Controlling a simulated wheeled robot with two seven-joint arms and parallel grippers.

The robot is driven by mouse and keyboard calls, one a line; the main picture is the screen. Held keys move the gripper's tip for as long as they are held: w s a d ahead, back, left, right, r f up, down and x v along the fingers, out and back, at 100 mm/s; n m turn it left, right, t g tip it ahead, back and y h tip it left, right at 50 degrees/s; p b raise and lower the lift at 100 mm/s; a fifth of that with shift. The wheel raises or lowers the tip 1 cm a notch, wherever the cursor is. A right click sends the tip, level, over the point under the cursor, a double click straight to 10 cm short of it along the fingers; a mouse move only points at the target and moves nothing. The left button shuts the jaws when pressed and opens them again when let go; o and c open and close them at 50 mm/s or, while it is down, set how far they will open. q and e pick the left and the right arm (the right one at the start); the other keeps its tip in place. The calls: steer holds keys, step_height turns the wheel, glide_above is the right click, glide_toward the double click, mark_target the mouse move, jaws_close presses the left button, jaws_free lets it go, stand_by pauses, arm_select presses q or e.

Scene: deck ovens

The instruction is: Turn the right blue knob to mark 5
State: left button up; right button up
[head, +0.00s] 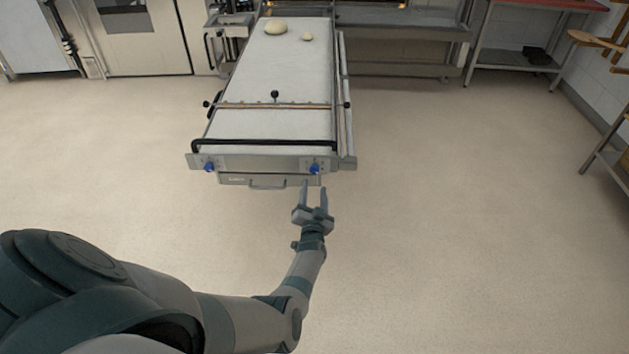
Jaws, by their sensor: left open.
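The right blue knob (315,168) sits on the right part of the front panel of a long loader table (262,162). A second blue knob (210,166) sits on the left part of the same panel. The marks around the knobs are too small to read. My left gripper (313,188) is open and empty. Its fingers point toward the panel and appear just below the right knob in the picture. I cannot tell whether they touch anything. My right gripper is not in view.
A drawer handle (267,184) hangs under the panel, left of my gripper. A black bar (250,146) runs across the table's front. Two dough pieces (276,27) lie at the far end. The floor (470,220) to the right is clear.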

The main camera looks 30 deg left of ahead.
arm_select(q)
steer(key=p+v, duration=0.4)
steer(key=v, duration=0.6)
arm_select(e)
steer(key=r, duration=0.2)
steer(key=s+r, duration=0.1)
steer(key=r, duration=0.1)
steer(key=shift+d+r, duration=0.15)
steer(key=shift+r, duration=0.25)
arm_select(q)
steer(key=shift+s, duration=0.1)
